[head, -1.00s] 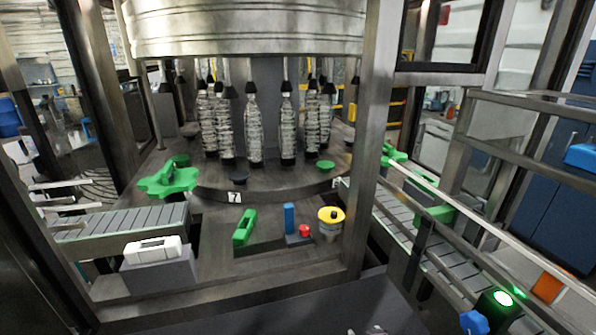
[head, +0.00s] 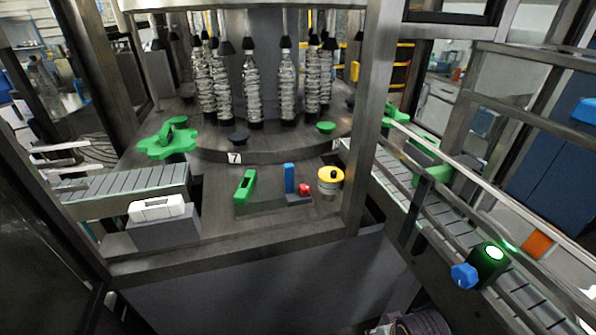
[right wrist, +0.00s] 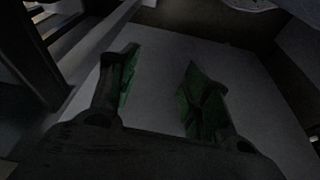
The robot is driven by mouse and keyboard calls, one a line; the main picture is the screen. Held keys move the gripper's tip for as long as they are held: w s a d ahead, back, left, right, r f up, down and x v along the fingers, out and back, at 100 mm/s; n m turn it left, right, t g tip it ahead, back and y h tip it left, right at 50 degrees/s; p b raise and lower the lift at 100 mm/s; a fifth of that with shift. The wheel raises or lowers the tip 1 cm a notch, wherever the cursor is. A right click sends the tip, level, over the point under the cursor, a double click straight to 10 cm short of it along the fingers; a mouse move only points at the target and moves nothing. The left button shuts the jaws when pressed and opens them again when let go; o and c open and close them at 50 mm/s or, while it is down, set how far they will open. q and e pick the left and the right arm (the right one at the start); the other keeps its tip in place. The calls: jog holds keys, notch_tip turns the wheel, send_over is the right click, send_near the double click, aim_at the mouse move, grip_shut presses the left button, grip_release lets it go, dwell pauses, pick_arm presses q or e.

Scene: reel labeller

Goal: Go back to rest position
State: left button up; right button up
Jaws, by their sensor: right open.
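My right gripper (right wrist: 158,90) shows in the dark right wrist view. Its two fingers with green inner pads stand wide apart with nothing between them. A plain grey surface (right wrist: 160,55) lies beyond the fingers. In the head view neither gripper can be made out. A dark rounded part at the bottom edge, right of centre, may be mine. My left gripper is in neither view.
The labeller's frame post (head: 369,120) and lower front beam (head: 240,246) stand ahead. Inside are a green star wheel (head: 165,146), a white device (head: 157,208), bottles (head: 253,95) and a yellow-topped button (head: 330,176). A conveyor (head: 440,215) with a lit green button (head: 494,253) runs at right.

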jog(key=s+f+g, duration=0.1)
jog(key=s+f, duration=0.1)
jog(key=f, duration=1.4)
jog(key=s+f, duration=0.2)
jog(key=f, duration=1.3)
jog(key=s+d+f, duration=0.2)
jog(key=s+f, duration=0.7)
jog(key=s, duration=0.2)
jog(key=s+d+f+g, duration=0.1)
jog(key=s+d+f, duration=0.1)
jog(key=s+f, duration=0.7)
jog(key=shift+s+f, duration=0.25)
jog(key=shift+s, duration=0.65)
jog(key=shift+d, duration=0.1)
